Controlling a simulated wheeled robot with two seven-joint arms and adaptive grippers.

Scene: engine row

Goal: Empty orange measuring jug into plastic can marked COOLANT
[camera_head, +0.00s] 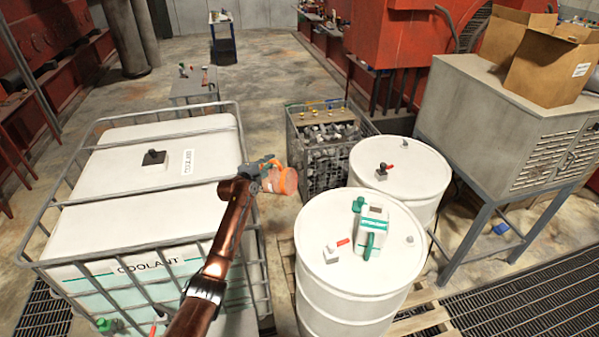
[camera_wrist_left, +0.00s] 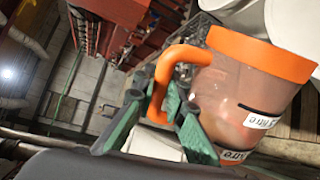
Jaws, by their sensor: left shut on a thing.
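The orange measuring jug (camera_head: 284,182) is held in the air beside the large tank, left of the drums. In the left wrist view the jug (camera_wrist_left: 228,98) shows an orange rim, an orange handle and a see-through body with litre labels; its liquid level is unclear. My left gripper (camera_head: 264,174) is shut on the jug's handle; its green fingers (camera_wrist_left: 172,118) show around the handle in the wrist view. A white plastic can (camera_head: 373,232) with green cap, handle and label stands upright on the front white drum; its label is too small to read. My right gripper is out of view.
A big caged white tank (camera_head: 95,217) marked COOLANT stands at left. The front white drum (camera_head: 330,292) and rear drum (camera_head: 420,175) stand at right. A wire crate (camera_head: 330,170) of metal parts is behind the jug. A grey cabinet (camera_head: 470,105) bearing boxes stands far right.

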